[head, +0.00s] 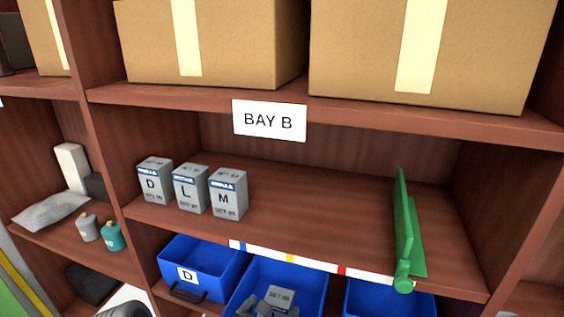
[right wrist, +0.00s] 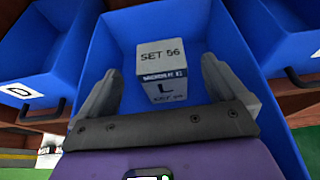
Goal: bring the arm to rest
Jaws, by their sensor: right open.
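My right gripper (head: 268,306) is at the middle blue bin (head: 249,277), low in the head view. In the right wrist view its two fingers (right wrist: 170,95) are open and apart. A grey box marked SET 56 and L (right wrist: 163,68) lies in the blue bin beyond and between the fingertips. The box's top also shows in the head view (head: 282,293). I see clear gaps beside the box, and the fingers are not closed on it. My left gripper is not in view.
Boxes marked D (head: 154,180), L (head: 190,188) and M (head: 228,194) stand on the shelf above. A green divider (head: 405,235) stands at its right. Blue bins marked D (head: 203,260) and unmarked (head: 385,297) flank the middle bin. The shelf's middle is clear.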

